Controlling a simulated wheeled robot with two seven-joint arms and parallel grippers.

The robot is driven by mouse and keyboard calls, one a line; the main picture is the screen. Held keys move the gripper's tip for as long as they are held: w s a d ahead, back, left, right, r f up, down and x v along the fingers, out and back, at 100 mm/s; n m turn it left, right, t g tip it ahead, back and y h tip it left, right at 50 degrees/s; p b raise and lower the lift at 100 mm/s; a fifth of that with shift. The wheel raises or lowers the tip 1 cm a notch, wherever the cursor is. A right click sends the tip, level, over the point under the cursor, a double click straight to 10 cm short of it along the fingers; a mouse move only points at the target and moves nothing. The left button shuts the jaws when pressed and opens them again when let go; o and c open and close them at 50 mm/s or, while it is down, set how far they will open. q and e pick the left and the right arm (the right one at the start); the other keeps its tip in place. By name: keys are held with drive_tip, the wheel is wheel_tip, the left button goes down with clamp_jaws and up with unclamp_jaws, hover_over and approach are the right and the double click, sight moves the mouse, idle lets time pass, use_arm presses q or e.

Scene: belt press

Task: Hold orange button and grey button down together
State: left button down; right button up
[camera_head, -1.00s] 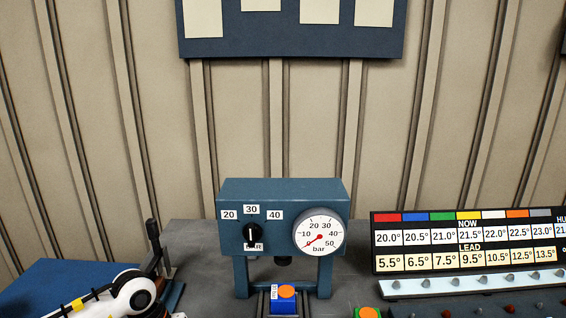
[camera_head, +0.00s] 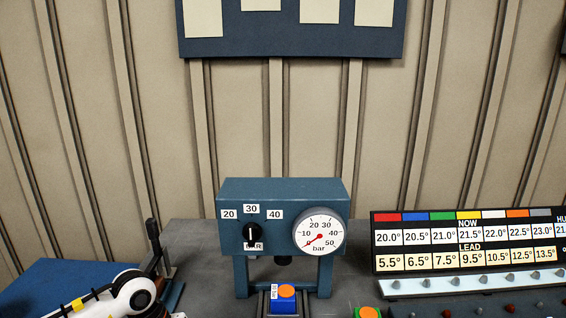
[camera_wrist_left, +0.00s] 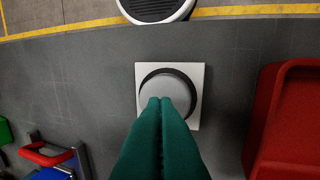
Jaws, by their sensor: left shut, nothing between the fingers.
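A round grey button (camera_wrist_left: 152,86) sits on a square white plate (camera_wrist_left: 198,72) in the left wrist view. My left gripper (camera_wrist_left: 166,101) is shut and empty, with its green fingertips over the near part of this button. I cannot tell whether they touch it. In the head view, an orange disc tops a blue block (camera_head: 284,306) under the press, and another orange disc (camera_head: 368,313) sits on a green block at the bottom edge. I cannot tell whether either is the orange button. My right gripper is not in view.
The blue press (camera_head: 283,190) has a dial gauge (camera_head: 320,233) with its needle low and a black knob (camera_head: 251,233). A colour chart board (camera_head: 465,222) stands at right. A red tray (camera_wrist_left: 292,125) lies right of the white plate. Bare grey table surrounds the plate.

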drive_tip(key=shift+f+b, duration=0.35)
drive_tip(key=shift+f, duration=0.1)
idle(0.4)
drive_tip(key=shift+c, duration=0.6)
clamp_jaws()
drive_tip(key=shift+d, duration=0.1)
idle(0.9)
